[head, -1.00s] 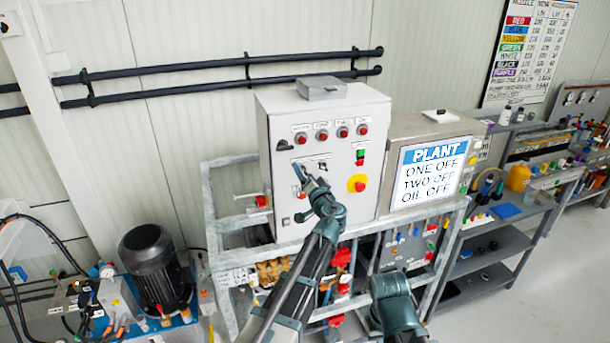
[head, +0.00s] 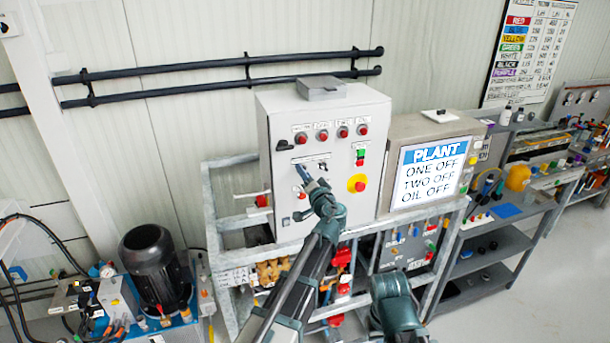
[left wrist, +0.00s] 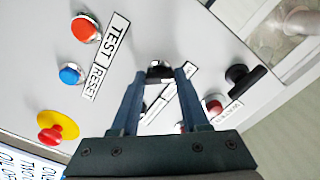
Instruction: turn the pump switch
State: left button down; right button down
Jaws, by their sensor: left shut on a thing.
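A black knob-like switch (left wrist: 160,70) stands out from the light grey cabinet face, by a white label, in the left wrist view. My left gripper (left wrist: 157,88) is shut on this switch, with one finger on each side of it. In the head view my left gripper (head: 303,174) is at the front of the grey control cabinet (head: 285,125), below the row of red lamps. It hides the switch there. The right gripper is outside the views.
A red-on-yellow emergency stop (head: 357,184) is right of my gripper. A black handle (head: 284,145) is at the cabinet's upper left. A red button (left wrist: 84,28) and a blue button (left wrist: 70,74) are close by. A metal frame (head: 212,210) surrounds the cabinet's lower part.

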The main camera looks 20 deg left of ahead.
pick_arm(q)
jog(key=shift+m, duration=3.9)
jog(key=shift+c, duration=2)
grip_release()
jog(key=v, duration=1.3)
jog(key=shift+s+d, duration=0.25)
jog(key=shift+s, duration=0.1)
jog(key=shift+f, duration=0.1)
